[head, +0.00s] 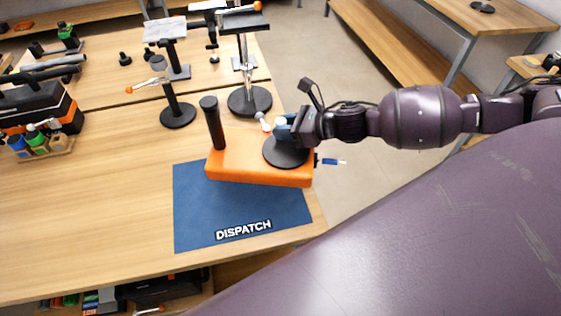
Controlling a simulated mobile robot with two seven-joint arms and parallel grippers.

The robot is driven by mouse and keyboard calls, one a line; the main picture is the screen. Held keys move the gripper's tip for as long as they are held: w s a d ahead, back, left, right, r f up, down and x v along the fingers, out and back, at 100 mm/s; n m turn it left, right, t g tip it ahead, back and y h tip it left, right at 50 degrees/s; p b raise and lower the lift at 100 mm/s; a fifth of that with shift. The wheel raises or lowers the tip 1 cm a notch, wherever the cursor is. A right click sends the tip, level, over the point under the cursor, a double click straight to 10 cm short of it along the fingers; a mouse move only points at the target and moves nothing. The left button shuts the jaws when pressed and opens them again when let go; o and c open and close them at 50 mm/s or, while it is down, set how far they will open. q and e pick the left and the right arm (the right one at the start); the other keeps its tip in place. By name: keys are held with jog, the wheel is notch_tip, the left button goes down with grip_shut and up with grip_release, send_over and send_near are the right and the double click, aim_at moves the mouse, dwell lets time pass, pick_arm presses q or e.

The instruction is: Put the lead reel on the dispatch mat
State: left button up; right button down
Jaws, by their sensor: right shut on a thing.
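The lead reel appears to be the orange block-like body (240,165) with an upright black post at its left end and a dark round disc (284,153) at its right end. My right gripper (285,129) comes in from the right and is shut on the reel at its right end, above the disc. The fingers hide the gripped part. The blue dispatch mat (195,215) lies at the table's front right corner, with white DISPATCH lettering. The reel covers the mat's back right part. I cannot tell whether it touches the mat. My left gripper is out of view.
Behind the reel stand a black round-based stand (249,101) and a smaller post stand (178,115). An orange and black toolbox (42,112) and small bottles sit at the left. The wooden table (100,215) is clear left of the mat. The table's right edge is close.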

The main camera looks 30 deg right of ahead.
aim_at(332, 160)
notch_tip(332, 160, down, 13)
jog(key=shift+r+b, duration=0.2)
jog(key=shift+b, duration=0.1)
jog(key=shift+f, duration=0.1)
dwell(0.4)
jog(key=c, duration=0.9)
grip_release()
jog(key=shift+f, duration=0.1)
jog(key=shift+o, duration=0.2)
jog(key=shift+r, duration=0.2)
jog(key=b+v, duration=0.1)
jog(key=v, duration=1.1)
jog(key=shift+s, duration=0.15)
